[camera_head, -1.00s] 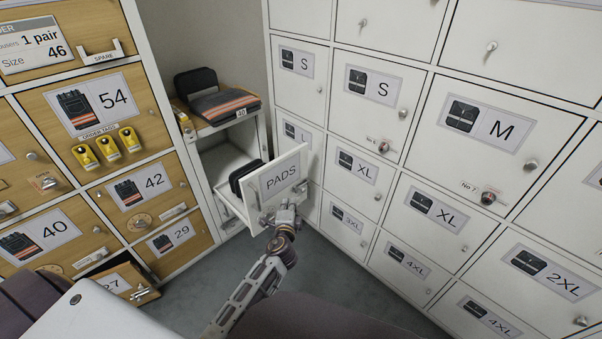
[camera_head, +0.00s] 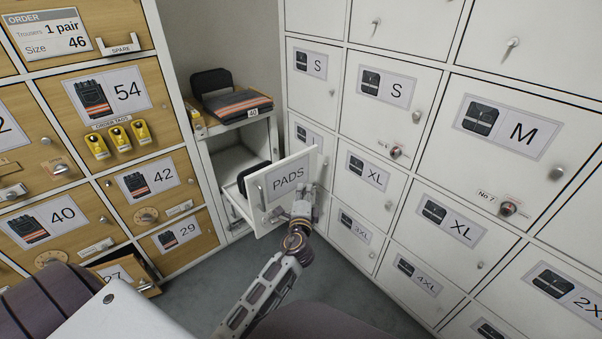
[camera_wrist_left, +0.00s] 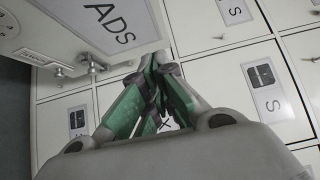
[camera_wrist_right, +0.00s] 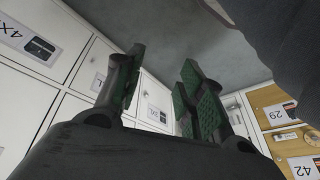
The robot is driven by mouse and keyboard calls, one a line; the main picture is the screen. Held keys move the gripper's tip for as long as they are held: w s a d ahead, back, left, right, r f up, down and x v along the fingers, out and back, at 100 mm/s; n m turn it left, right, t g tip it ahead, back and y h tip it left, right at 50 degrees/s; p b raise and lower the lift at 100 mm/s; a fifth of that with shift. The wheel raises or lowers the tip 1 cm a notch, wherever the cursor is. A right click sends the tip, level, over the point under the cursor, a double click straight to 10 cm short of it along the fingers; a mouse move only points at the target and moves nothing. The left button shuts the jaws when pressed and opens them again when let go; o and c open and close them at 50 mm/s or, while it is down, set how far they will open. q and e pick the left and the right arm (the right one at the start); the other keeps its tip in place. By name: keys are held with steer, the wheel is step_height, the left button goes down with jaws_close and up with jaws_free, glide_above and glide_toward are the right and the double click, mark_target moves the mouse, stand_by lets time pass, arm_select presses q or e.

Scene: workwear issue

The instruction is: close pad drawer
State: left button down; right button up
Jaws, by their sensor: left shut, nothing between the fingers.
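The white drawer labelled PADS (camera_head: 285,181) is pulled out of the narrow unit in the corner, with a dark pad (camera_head: 254,177) inside it. My left gripper (camera_head: 304,203) is shut and empty at the right part of the drawer front. In the left wrist view its green fingers (camera_wrist_left: 157,93) are together close to the drawer front (camera_wrist_left: 98,22); whether they touch it I cannot tell. My right gripper (camera_wrist_right: 158,85) shows only in its own wrist view, open and empty, away from the drawer.
Folded dark trousers (camera_head: 231,104) and a black pad lie on top of the unit. White lockers (camera_head: 398,85) stand close on the right, wooden lockers (camera_head: 91,95) on the left. A lower-left wooden drawer (camera_head: 127,273) stands ajar. Grey floor (camera_head: 205,290) is free between them.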

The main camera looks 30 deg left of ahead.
mark_target(300, 158)
arm_select(q)
steer(key=shift+w, duration=0.1)
